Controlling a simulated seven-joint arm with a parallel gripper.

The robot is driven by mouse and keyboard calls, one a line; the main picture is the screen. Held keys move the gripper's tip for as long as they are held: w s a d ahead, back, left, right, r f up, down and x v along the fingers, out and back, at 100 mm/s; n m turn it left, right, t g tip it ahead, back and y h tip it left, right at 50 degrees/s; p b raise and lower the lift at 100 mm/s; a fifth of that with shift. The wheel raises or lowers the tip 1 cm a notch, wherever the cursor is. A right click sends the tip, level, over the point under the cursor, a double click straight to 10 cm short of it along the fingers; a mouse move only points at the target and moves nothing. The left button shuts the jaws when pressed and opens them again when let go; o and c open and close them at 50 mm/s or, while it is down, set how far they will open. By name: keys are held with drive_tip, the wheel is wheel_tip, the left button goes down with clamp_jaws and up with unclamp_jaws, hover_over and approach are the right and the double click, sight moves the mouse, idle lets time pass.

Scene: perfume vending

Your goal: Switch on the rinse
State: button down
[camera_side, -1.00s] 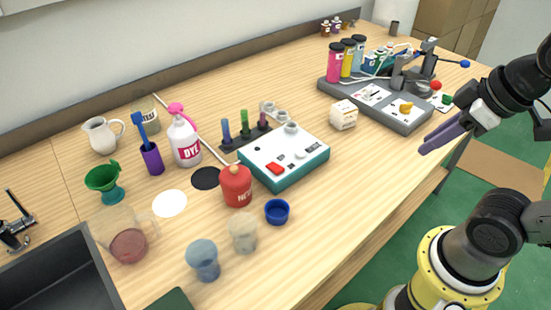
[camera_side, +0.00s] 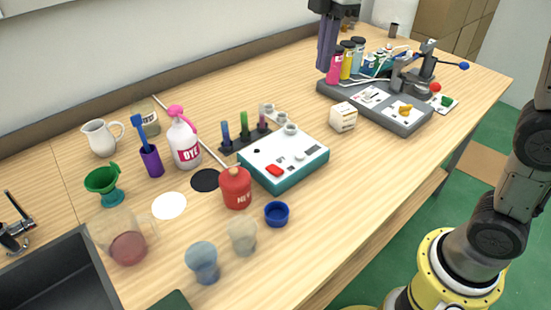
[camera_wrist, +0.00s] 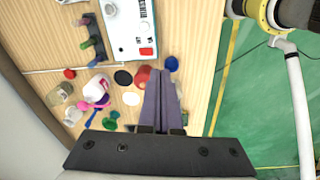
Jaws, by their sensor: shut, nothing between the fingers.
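The teal box with a white top panel (camera_side: 296,151) stands mid-table in the side view. I cannot tell the switch's position. My gripper (camera_side: 325,78) points down with fingers shut and empty, high up, overlapping the pink bottle (camera_side: 335,68). In the wrist view the fingertips (camera_wrist: 163,74) appear below the red switch, apart from it.
A red pot (camera_side: 236,188), blue cup (camera_side: 277,213), pink-capped dye bottle (camera_side: 184,142) and vial rack (camera_side: 243,135) surround the box. A grey station with bottles (camera_side: 410,116) stands at the right, a small white box (camera_side: 343,117) between. The front table (camera_side: 370,190) is clear.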

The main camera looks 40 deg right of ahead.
drive_tip(key=n+g, duration=0.2)
hover_over(277, 170)
drive_tip(key=d, duration=0.3)
wheel_tip(277, 170, down, 5)
drive_tip(key=w+a+f+g, duration=0.1)
drive_tip(key=w+a+f, duration=0.2)
drive_tip(key=f, duration=0.4)
drive_tip(key=shift+w+f+h, duration=0.25)
drive_tip(key=shift+f+h, duration=0.05)
drive_tip(key=x, duration=1.4)
